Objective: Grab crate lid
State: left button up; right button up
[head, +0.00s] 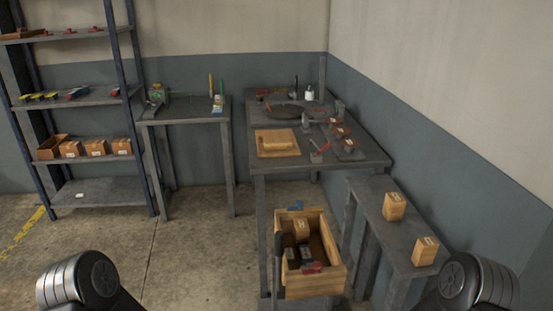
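A flat light-wood panel with a raised strip across it, which looks like the crate lid (277,149), lies on the near left part of the dark grey workbench. An open wooden crate (332,276) stands lower, in front of the workbench, with a small box and several dark and red items inside. Only rounded dark links of my two arms show at the bottom left and bottom right corners. Neither gripper is in view, and both are far from the lid as far as the picture shows.
The workbench (368,158) also holds tools and a dark round plate at the back. A low bench (395,229) on the right carries two small boxes (395,206). A side table (184,112) and a shelf rack (100,192) stand left. Floor at left centre is clear.

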aim_at(276, 139)
jog(key=k+z, duration=0.1)
jog(key=k, duration=0.3)
jog(key=z, duration=2.5)
jog(key=k+j, duration=0.15)
jog(key=j, duration=0.4)
jog(key=k+j, duration=0.1)
jog(key=j, duration=0.4)
jog(key=k+j, duration=0.15)
jog(key=j, duration=0.4)
jog(key=k+j, duration=0.1)
jog(key=j, duration=0.45)
jog(key=k+j, duration=0.15)
jog(key=j, duration=0.35)
jog(key=k+j, duration=0.1)
jog(key=j, duration=0.45)
jog(key=k+j, duration=0.15)
jog(key=j, duration=0.35)
jog(key=k+j, duration=0.1)
jog(key=j, duration=0.45)
